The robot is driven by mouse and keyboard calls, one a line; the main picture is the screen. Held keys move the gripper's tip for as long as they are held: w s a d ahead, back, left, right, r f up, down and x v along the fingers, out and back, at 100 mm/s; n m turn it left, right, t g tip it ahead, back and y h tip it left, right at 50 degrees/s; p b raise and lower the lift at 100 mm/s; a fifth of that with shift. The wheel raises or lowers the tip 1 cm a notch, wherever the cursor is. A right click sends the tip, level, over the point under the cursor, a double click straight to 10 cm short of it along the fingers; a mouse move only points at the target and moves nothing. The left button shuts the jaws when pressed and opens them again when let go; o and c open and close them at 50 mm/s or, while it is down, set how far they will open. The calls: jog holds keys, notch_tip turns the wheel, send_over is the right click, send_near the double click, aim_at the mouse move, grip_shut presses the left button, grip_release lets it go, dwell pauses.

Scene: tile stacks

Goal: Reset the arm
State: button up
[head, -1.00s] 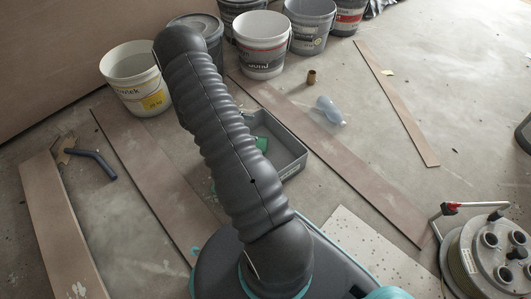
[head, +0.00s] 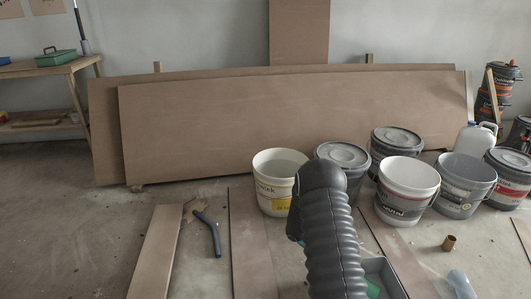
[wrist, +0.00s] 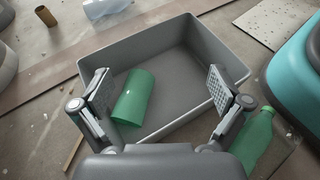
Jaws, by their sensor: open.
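My gripper (wrist: 160,82) is open, with its two padded fingers spread wide and nothing between them touching either pad. It hangs over the near side of a grey open bin (wrist: 222,50). A green cylinder-like piece (wrist: 134,97) lies in the bin near the left finger. A green bottle (wrist: 254,140) lies outside the bin, right of the right finger. In the head view my dark ribbed arm rises in front of the bin (head: 398,280) and hides much of it; the gripper itself is hidden there.
Several buckets, including a white one (head: 407,190) and a cream one (head: 277,200), stand beyond the arm. Large boards (head: 290,125) lean on the wall. Planks (head: 157,250), a dark-handled tool (head: 212,236) and a brown cup (head: 449,243) lie on the floor.

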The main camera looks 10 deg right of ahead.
jog(key=s+a+r+m+y, duration=0.1)
jog(key=s+a+m+y, duration=0.45)
jog(key=a, duration=0.25)
jog(key=s+a+r+m+t+y+p, duration=0.1)
jog(key=s+a+r+t+p, duration=0.2)
jog(key=r, duration=1.1)
jog(key=s+a+r+m+t+y+p, duration=0.2)
jog(key=s+a+r+t+p, duration=0.2)
jog(key=a+r, duration=0.5)
jog(key=s+a+r+m+t+y+p, duration=0.2)
jog(key=s+a+r+t, duration=0.4)
jog(key=r, duration=1.5)
jog(key=shift+s+a+t+p, duration=0.2)
jog(key=shift+s+t+p, duration=0.25)
jog(key=shift+p, duration=0.4)
